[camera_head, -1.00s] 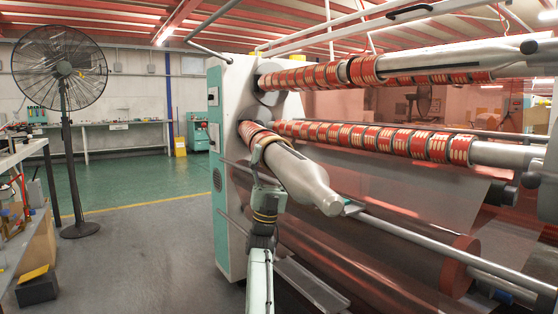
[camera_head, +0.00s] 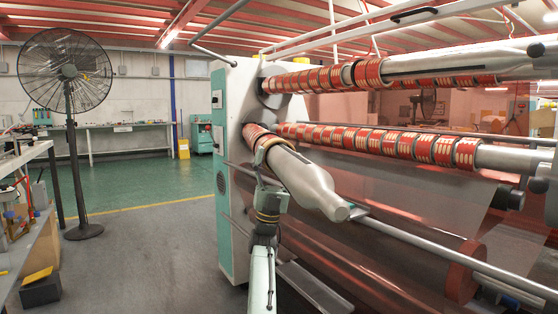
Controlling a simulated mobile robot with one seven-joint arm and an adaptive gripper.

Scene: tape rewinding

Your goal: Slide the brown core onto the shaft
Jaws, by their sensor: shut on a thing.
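The grey metal shaft (camera_head: 305,180) sticks out from the machine toward the front, with a narrowed tip at its near end. Red wound cores (camera_head: 254,133) sit on its far part, close to the machine's side wall. A tan-brown ring core (camera_head: 263,150) is around the shaft, just in front of the red ones. My gripper (camera_head: 266,172) is at the lower left side of this brown core and is shut on it. The fingertips are small and partly hidden by the core and my wrist.
The machine's pale cabinet (camera_head: 236,170) stands directly behind the shaft. Two more shafts with red rolls (camera_head: 410,145) run above and to the right. A long grey bar (camera_head: 430,245) lies lower right. A fan (camera_head: 68,75) and a workbench (camera_head: 25,160) stand left, with open floor between.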

